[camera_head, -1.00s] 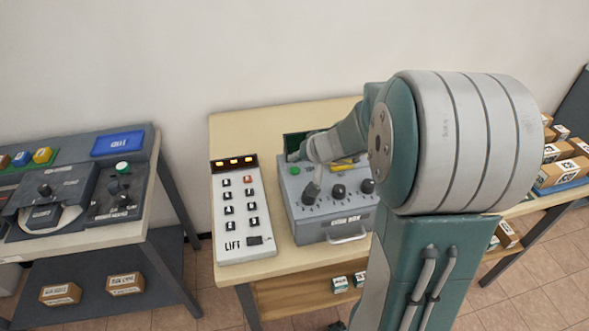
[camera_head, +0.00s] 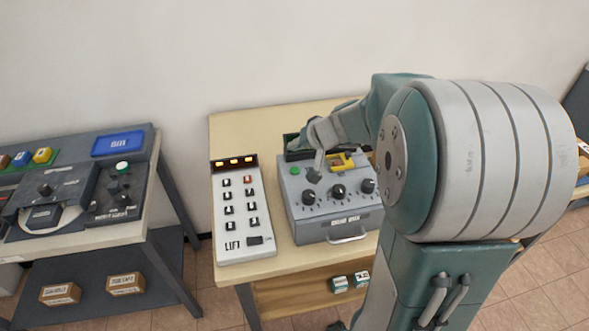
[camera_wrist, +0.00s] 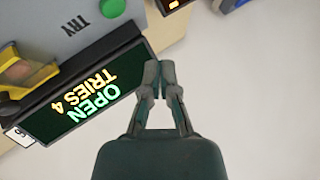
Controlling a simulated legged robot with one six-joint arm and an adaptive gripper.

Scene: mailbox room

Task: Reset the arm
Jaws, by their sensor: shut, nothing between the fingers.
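My arm reaches over the wooden table from the right in the head view. My gripper (camera_head: 314,174) is above the grey box (camera_head: 335,226) with black knobs, near its back left. In the wrist view my gripper (camera_wrist: 160,68) is shut and empty, its fingertips together. Beside the fingers is a dark display (camera_wrist: 85,100) reading "OPEN" and "TRIES 4". The grey box top there shows a green button (camera_wrist: 112,8) marked "TRY". A yellow part (camera_wrist: 22,75) is at the left edge. I cannot tell whether the fingers touch anything.
A white LIFT keypad panel (camera_head: 233,203) stands left of the grey box on the table (camera_head: 260,120). A second table with dark devices and a blue tray (camera_head: 118,144) is at the left. Small boxes (camera_head: 339,284) sit on the shelf below. The table's back left is clear.

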